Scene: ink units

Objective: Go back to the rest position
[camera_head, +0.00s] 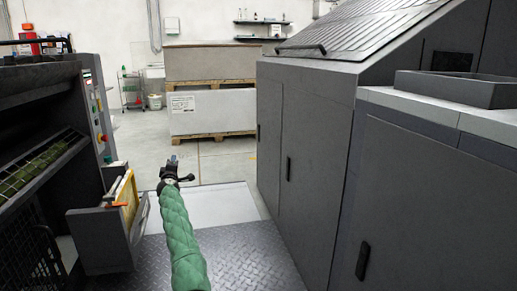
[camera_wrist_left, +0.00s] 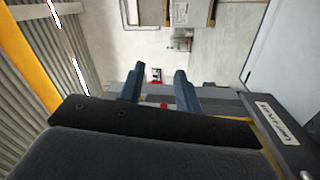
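My left arm in a green quilted sleeve reaches forward from the bottom of the head view. My left gripper (camera_head: 172,161) is held over the floor between the two dark machines. In the left wrist view its two blue-grey fingers stand apart, and the gripper (camera_wrist_left: 160,85) holds nothing. My right arm and right gripper are in neither view.
A dark machine (camera_head: 42,90) with an open grey tray (camera_head: 97,238) stands close on the left. A large grey cabinet (camera_head: 312,140) fills the right. Stacked pallets (camera_head: 212,120) stand at the back. Pale floor (camera_head: 225,172) lies clear ahead.

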